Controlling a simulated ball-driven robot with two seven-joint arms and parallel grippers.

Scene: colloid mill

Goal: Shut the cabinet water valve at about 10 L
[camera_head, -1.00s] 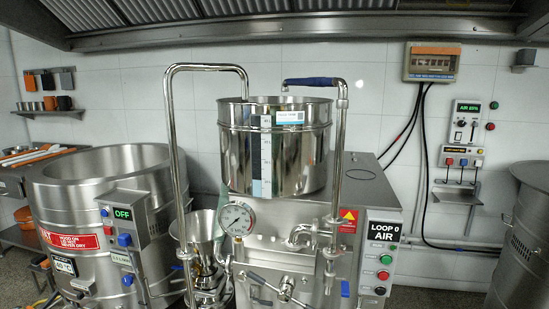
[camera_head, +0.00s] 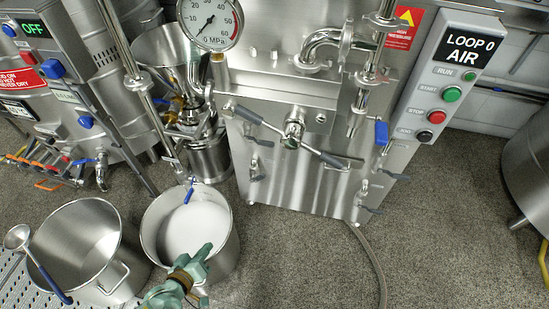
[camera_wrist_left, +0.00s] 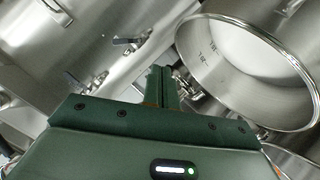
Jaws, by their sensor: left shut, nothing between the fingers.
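The steel cabinet (camera_head: 285,180) stands in the middle of the head view. Its front carries a bar handle with grey grips (camera_head: 293,132) and several small dark levers, one of them low left (camera_head: 255,172). Which lever is the water valve I cannot tell. A blue lever (camera_head: 381,133) sits at the right edge. My left gripper (camera_head: 204,252) is shut and empty at the front rim of a steel pot (camera_head: 233,238) with a pale white content. My right gripper is out of view.
A second, empty-looking pot (camera_head: 75,235) with a ladle (camera_head: 18,238) stands at left on a perforated surface. A funnel assembly (camera_head: 190,85) is left of the cabinet. A hose (camera_head: 370,265) runs over the floor. Floor at right (camera_head: 440,240) is mostly clear.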

